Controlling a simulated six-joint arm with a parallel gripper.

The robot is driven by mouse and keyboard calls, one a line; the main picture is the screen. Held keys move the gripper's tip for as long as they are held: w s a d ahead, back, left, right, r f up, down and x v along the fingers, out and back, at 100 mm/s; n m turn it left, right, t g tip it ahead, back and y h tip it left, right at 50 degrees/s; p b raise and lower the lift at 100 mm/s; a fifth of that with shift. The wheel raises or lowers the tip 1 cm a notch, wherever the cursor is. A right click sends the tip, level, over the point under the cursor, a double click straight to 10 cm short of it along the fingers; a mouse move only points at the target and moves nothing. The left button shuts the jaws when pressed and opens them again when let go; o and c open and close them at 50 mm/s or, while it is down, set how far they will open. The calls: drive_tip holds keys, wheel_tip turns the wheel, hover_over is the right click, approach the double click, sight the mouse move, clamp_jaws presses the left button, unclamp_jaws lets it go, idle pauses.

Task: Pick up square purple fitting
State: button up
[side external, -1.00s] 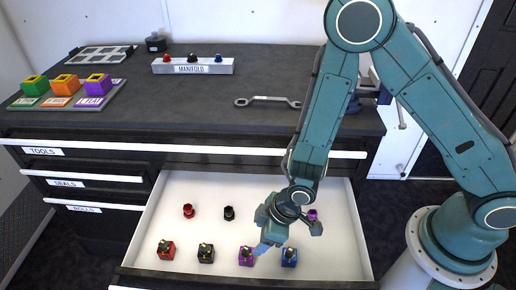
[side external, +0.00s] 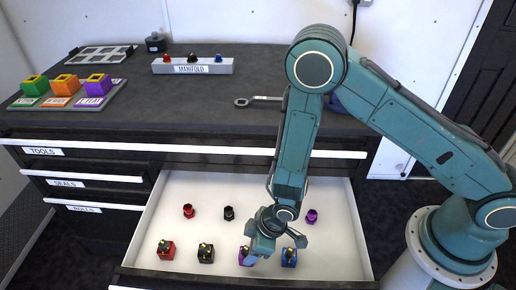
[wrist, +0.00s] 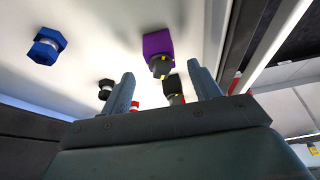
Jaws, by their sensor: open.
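The square purple fitting (side external: 243,258) stands in the front row of the open drawer, partly covered by my gripper in the side view. In the wrist view, the purple fitting (wrist: 157,45) shows its square body and a dark top with yellow marks. My gripper (side external: 279,246) is open and empty above the drawer, overlapping the space between the purple and square blue fittings. In the wrist view, the fingertips of my gripper (wrist: 163,86) are apart and the purple fitting lies beyond them, not between them. The exact height of the gap cannot be told.
A square blue fitting (side external: 289,257) stands close on the right; square black (side external: 206,253) and red (side external: 166,250) ones stand left. Behind are round red (side external: 189,211), black (side external: 228,213) and purple (side external: 311,216) fittings. A blue hex fitting (wrist: 47,45) shows in the wrist view.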

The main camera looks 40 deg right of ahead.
sight(246, 253)
drive_tip(key=shift+x, duration=2.55)
drive_tip(key=shift+s, duration=0.15)
drive_tip(key=c, duration=1.2)
drive_tip(key=shift+r, duration=0.2)
wheel_tip(246, 253, up, 20)
drive_tip(key=shift+f, duration=0.2)
